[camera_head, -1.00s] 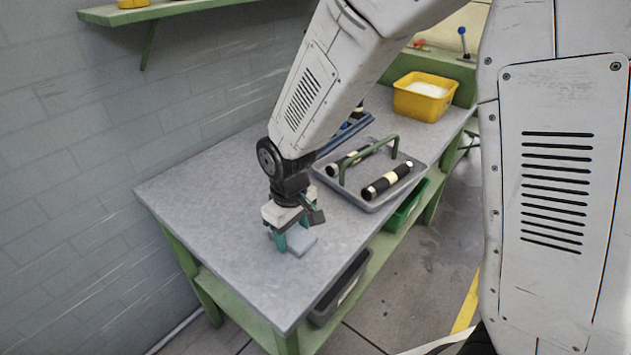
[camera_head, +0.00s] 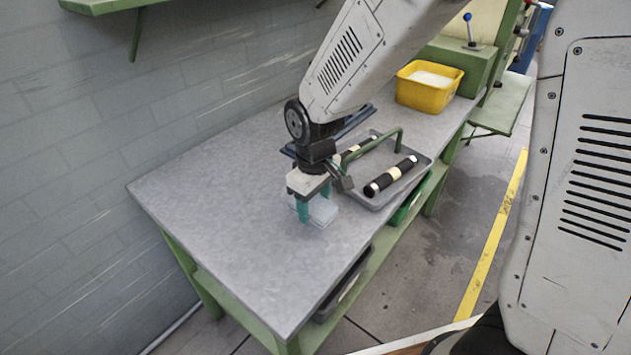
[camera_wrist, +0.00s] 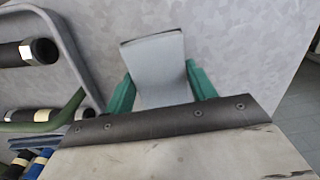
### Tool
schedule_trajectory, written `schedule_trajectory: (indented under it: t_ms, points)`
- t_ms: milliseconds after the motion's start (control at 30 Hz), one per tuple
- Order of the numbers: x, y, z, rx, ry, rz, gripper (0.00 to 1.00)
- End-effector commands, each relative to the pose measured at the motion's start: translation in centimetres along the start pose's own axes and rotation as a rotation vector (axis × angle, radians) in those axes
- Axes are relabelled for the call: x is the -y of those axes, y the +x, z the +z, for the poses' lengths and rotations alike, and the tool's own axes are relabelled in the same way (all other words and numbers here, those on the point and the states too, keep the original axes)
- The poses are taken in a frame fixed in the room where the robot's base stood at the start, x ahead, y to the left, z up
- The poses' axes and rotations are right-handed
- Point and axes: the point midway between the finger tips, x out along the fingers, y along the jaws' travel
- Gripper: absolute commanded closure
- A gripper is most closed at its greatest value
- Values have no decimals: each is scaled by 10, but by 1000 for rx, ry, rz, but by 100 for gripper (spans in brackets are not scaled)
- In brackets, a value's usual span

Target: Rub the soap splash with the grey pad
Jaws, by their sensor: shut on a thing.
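My gripper (camera_head: 313,204) is shut on the grey pad (camera_head: 323,212), just in front of the tray on the grey table. In the wrist view the pad (camera_wrist: 155,68) is a pale grey slab with a dark far edge, held between the two green fingers of my gripper (camera_wrist: 160,87). The pad is at or just above the table top; I cannot tell whether it touches. I cannot make out a soap splash in either view; the pad and gripper hide part of the table.
A grey tray (camera_head: 375,204) with a green handle and black rollers (camera_head: 390,176) stands just right of my gripper. A yellow tub (camera_head: 427,92) with white contents stands at the far end. The table's (camera_head: 210,200) left and front parts are clear. A brick wall (camera_head: 70,180) runs along the left.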

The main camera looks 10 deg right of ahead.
Motion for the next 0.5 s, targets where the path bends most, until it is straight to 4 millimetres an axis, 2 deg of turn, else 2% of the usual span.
schedule_trajectory:
  t_ms: [500]
  points:
    - [-1, -45, 1, 2, 2, -1, 73]
